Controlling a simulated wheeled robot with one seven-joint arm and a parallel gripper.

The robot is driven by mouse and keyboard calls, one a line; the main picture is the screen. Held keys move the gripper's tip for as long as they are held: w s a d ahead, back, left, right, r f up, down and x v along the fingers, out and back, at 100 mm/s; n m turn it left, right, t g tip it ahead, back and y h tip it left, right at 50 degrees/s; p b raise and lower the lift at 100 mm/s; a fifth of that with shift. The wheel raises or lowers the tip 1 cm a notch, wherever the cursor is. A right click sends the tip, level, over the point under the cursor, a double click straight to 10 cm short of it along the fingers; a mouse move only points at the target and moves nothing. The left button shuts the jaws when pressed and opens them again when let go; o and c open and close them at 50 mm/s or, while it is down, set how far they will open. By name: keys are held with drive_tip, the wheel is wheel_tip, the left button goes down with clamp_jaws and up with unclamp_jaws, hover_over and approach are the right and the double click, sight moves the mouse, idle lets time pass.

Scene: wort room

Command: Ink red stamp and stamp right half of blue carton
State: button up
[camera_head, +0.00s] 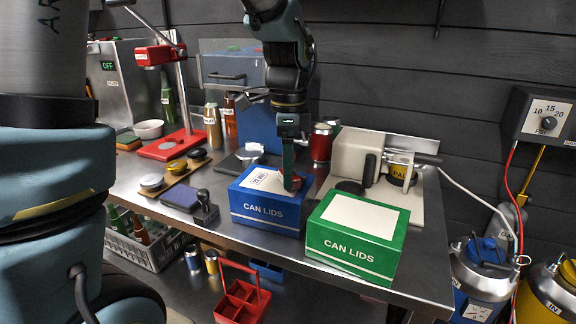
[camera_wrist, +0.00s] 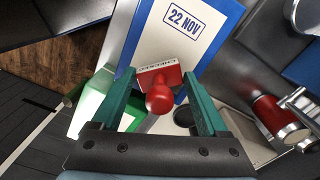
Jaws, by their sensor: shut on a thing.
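The blue carton (camera_head: 265,212), lettered CAN LIDS, stands on the steel bench with a white label on top. A blue "22 NOV" mark (camera_wrist: 186,22) is printed on the left half of the label. My gripper (camera_head: 290,183) points down over the carton's right end, shut on the red stamp (camera_wrist: 158,90). The stamp sits between the green fingers, its round knob towards the wrist camera and a lettered strip on its block. It is at or just above the label's right half; I cannot tell if it touches. A purple ink pad (camera_head: 180,199) lies left of the carton.
A black stamp (camera_head: 205,208) stands between pad and carton. A green carton (camera_head: 352,236) with a blank white label stands close on the right. A red tin (camera_head: 321,143) and a beige machine (camera_head: 362,160) stand behind. A red press (camera_head: 170,145) is at the left.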

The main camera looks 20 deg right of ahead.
drive_tip(key=shift+r+p, duration=2.95)
drive_tip(key=shift+r, duration=0.6)
drive_tip(key=shift+f, duration=0.1)
